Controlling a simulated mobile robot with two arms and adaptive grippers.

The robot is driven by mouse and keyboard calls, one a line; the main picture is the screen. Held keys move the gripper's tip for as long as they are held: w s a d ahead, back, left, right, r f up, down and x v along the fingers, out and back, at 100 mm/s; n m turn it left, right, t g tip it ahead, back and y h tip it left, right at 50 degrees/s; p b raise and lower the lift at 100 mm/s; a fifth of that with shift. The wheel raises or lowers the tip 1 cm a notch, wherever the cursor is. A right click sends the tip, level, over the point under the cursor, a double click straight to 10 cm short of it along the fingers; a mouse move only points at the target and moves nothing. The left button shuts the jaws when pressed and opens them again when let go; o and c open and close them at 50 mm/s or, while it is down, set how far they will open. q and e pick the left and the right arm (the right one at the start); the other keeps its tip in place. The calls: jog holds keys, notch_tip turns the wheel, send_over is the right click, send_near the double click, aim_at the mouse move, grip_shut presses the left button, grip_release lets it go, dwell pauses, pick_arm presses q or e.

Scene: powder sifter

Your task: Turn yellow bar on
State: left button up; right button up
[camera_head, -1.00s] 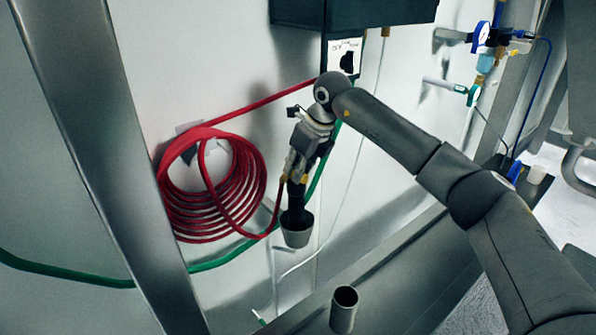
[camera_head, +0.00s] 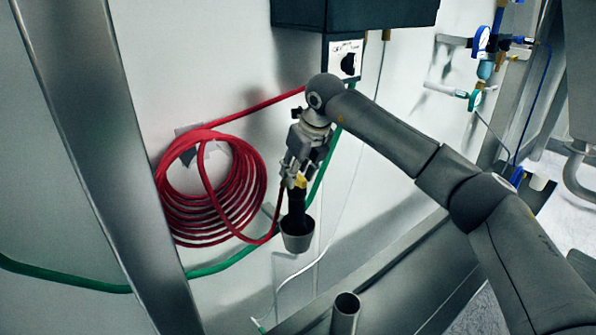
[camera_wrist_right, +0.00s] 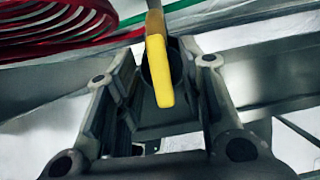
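The yellow bar (camera_wrist_right: 160,65) shows in the right wrist view as a flat lever, lying between the two fingers of my right gripper (camera_wrist_right: 158,75). Gaps show between the bar and both fingers, so the gripper appears open around it. In the head view, a small yellow part (camera_head: 300,182) shows at the fingertips of my right gripper (camera_head: 295,175), above a black nozzle (camera_head: 297,205) with a grey cup-shaped end (camera_head: 297,239). The gripper points downward and partly hides the bar. My left gripper is not in view.
A coiled red hose (camera_head: 215,190) hangs on the wall left of the gripper. A green hose (camera_head: 225,262) runs behind the nozzle. A dark box (camera_head: 355,14) is above, with a switch panel (camera_head: 345,60) below it. An open metal pipe (camera_head: 346,308) stands below.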

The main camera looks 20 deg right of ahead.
jog(key=shift+r, duration=0.15)
jog(key=v, duration=1.1)
jog(key=shift+r, duration=0.35)
jog(key=shift+s+f, duration=0.1)
jog(key=shift+s, duration=0.05)
